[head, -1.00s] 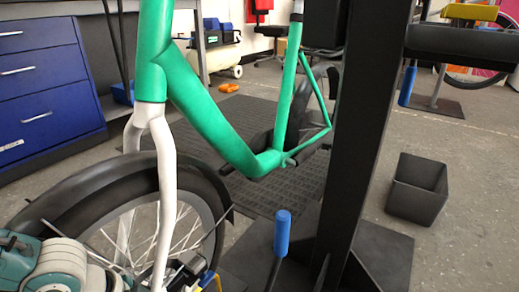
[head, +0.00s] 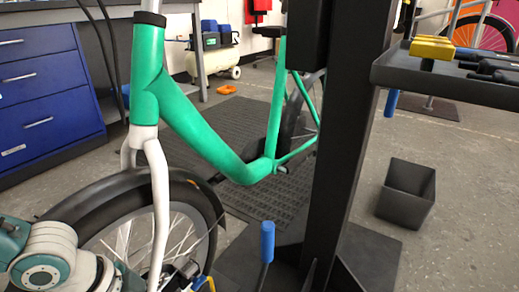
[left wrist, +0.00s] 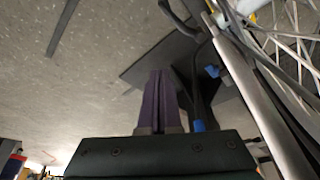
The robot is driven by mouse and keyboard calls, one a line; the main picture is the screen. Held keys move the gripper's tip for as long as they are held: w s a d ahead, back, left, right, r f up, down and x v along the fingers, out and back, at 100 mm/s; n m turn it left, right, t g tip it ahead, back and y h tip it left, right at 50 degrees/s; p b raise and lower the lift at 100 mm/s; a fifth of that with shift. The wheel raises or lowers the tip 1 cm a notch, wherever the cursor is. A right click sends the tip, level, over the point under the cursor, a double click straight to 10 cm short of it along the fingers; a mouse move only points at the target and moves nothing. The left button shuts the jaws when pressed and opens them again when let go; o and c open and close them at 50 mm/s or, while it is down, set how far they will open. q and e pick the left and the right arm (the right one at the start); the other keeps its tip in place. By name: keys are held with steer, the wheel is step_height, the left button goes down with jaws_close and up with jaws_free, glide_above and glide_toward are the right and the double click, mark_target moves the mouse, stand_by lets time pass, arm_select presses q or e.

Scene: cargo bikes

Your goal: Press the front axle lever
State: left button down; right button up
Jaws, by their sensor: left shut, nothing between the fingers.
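The green bike (head: 190,125) stands with its white front fork (head: 158,200) over the black-tyred front wheel (head: 150,215). Near the axle at the fork's lower end is a small blue and yellow part (head: 203,283), partly cut off by the frame's bottom edge. A blue-tipped lever (head: 267,242) stands upright to its right. I cannot tell for sure which is the front axle lever. My left arm enters at lower left; its fingertips are not clear there. In the left wrist view my left gripper (left wrist: 161,102) is shut and empty, apart from the spokes (left wrist: 290,50).
A black stand post (head: 345,150) with a wide floor plate rises right of the bike. Its tray (head: 450,83) holds a yellow tool (head: 432,47). A black bin (head: 407,193) sits on the floor at right. Blue drawers (head: 45,100) stand at left.

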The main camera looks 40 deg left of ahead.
arm_select(q)
steer(key=r, duration=0.1)
steer(key=a+r+p, duration=0.1)
steer(key=r, duration=0.1)
steer(key=shift+a, duration=0.2)
arm_select(e)
steer(key=shift+a+r, duration=0.3)
steer(key=shift+r, duration=0.6)
arm_select(q)
steer(key=shift+d, duration=0.15)
arm_select(e)
steer(key=shift+d, duration=0.1)
